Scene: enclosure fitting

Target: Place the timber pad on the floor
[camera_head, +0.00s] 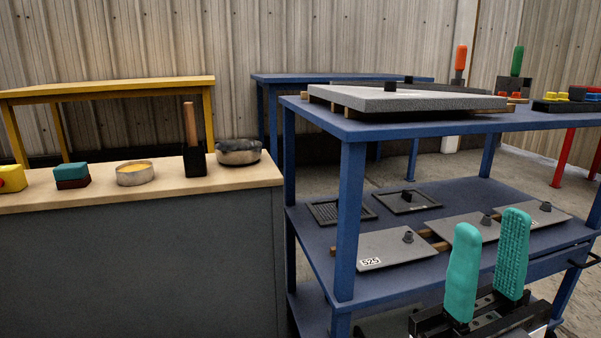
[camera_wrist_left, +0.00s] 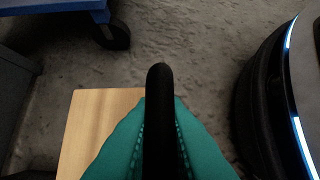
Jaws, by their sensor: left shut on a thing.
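The timber pad (camera_wrist_left: 88,125), a flat pale wood piece with straight edges, shows in the left wrist view below and left of my left gripper (camera_wrist_left: 160,130). The left gripper's teal fingers are shut on an upright black handle (camera_wrist_left: 158,90) that appears to belong to the pad. The fingers hide much of the pad; its height above the grey floor (camera_wrist_left: 190,40) is hard to tell. In the head view my right gripper (camera_head: 488,240) has its two teal fingers apart, empty, in front of the blue cart. The left gripper is not in the head view.
A blue cart (camera_head: 343,220) holds plates on its shelf and a grey slab (camera_head: 400,98) on top. A bench (camera_head: 120,260) stands left. In the left wrist view, a caster wheel (camera_wrist_left: 112,36) is upper left and my round base is right, with bare floor between.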

